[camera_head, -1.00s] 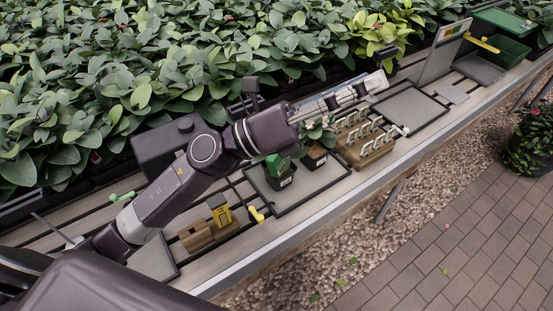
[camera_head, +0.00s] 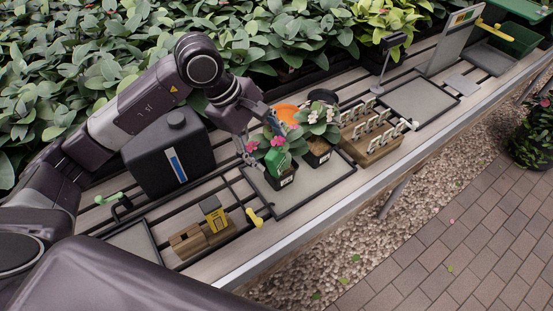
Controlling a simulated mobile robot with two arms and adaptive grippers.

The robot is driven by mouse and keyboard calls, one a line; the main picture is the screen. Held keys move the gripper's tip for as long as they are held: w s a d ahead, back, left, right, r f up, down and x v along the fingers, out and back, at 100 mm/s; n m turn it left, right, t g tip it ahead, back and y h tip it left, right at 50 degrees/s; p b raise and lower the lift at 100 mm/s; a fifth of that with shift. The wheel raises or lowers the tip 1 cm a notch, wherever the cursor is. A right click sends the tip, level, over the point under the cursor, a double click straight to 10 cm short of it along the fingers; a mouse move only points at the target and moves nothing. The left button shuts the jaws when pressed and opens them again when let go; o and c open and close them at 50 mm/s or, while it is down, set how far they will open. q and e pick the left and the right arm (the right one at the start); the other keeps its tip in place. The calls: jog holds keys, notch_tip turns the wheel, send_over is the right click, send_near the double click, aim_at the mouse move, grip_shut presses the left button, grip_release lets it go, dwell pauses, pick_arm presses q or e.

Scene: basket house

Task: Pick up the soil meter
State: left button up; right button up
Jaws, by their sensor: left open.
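A green upright piece (camera_head: 277,161) stands in the left black pot (camera_head: 281,179) among leaves and pink flowers; it may be the soil meter. A yellow device with a dark face (camera_head: 214,213) sits in a wooden block (camera_head: 188,241) nearer me; I cannot tell for sure which of the two is the soil meter. My left gripper (camera_head: 262,142) is open and points down at the left pot, its fingers just behind and left of the green piece. Contact cannot be told. My right gripper is not in view.
A second potted plant (camera_head: 317,152) stands on the same tray, with an orange pot (camera_head: 287,113) behind. A wooden rack with white clips (camera_head: 372,139) is to the right. A black canister (camera_head: 169,155) stands left, below my arm. A yellow-handled tool (camera_head: 254,217) lies near the front edge.

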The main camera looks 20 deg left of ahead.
aim_at(275, 154)
pick_arm(q)
jog(key=p+x, duration=0.1)
jog(key=x, duration=0.3)
jog(key=shift+w+d+f+p, duration=0.15)
jog(key=shift+w+f+p, duration=0.1)
jog(key=shift+p, duration=0.1)
jog(key=shift+d+f, duration=0.1)
jog(key=shift+f, duration=0.2)
jog(key=shift+c, duration=0.5)
